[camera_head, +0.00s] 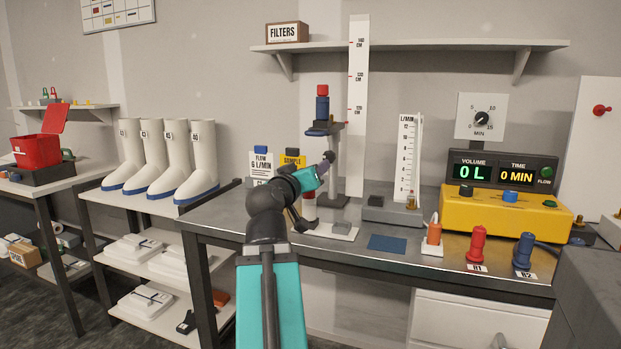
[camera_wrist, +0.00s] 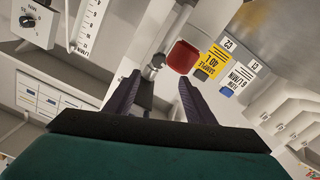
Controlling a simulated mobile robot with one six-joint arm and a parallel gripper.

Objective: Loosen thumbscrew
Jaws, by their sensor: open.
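My gripper (camera_head: 323,168) is open beside the upright stand (camera_head: 338,186) on the bench, below the blue clamp (camera_head: 324,128) that carries a red and blue cylinder (camera_head: 322,104). A small grey knob, seemingly the thumbscrew (camera_head: 330,156), sits at the fingertips by the stand. In the wrist view, which is turned, my two dark fingers (camera_wrist: 159,78) are spread apart. The grey knob (camera_wrist: 153,65) lies just beyond them, nearer the left fingertip. I cannot tell whether a finger touches it. A red part (camera_wrist: 184,57) shows beyond the right fingertip. My arm hides part of the stand's base.
A tall white scale (camera_head: 358,100) stands behind the stand. A flow meter (camera_head: 408,170) is to the right, with a yellow console (camera_head: 500,212) beyond it. Flow and sample cards (camera_head: 262,165) stand to the left. A blue mat (camera_head: 388,243) lies on the bench, clear on top.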

